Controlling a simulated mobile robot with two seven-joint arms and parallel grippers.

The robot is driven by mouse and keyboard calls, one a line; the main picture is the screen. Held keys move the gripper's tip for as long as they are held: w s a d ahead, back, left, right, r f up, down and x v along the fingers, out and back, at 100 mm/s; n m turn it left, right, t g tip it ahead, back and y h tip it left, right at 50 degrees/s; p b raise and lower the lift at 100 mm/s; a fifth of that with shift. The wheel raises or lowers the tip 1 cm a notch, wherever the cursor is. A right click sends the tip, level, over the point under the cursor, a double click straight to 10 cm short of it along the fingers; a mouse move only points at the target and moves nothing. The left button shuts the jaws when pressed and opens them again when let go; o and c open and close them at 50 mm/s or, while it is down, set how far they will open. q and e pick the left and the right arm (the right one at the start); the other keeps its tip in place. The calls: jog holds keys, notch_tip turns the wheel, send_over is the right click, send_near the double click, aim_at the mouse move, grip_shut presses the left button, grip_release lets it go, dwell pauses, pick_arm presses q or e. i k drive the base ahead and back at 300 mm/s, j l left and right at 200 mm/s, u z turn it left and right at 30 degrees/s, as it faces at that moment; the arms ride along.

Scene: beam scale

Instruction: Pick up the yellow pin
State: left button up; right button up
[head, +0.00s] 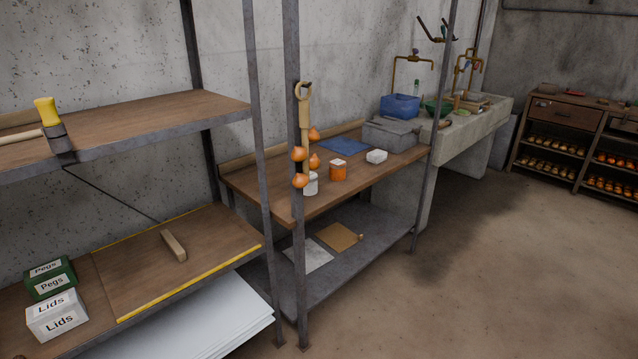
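I cannot make out a clear yellow pin. The one yellow-topped object is a mallet-like tool (46,110) on the upper left shelf, with a yellow upper end, a dark grey lower part and a pale handle to its left. A thin yellow strip (190,284) edges a wooden board (135,268) on the lower left shelf. Neither of my grippers is in view.
Boxes marked Pegs (50,280) and Lids (57,316) stand at lower left, and a wooden block (174,245) lies on the board. Metal posts (292,170) stand before the workbench (265,195). Open floor (500,270) lies at right.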

aim_at(47, 110)
jog(key=u, duration=1.25)
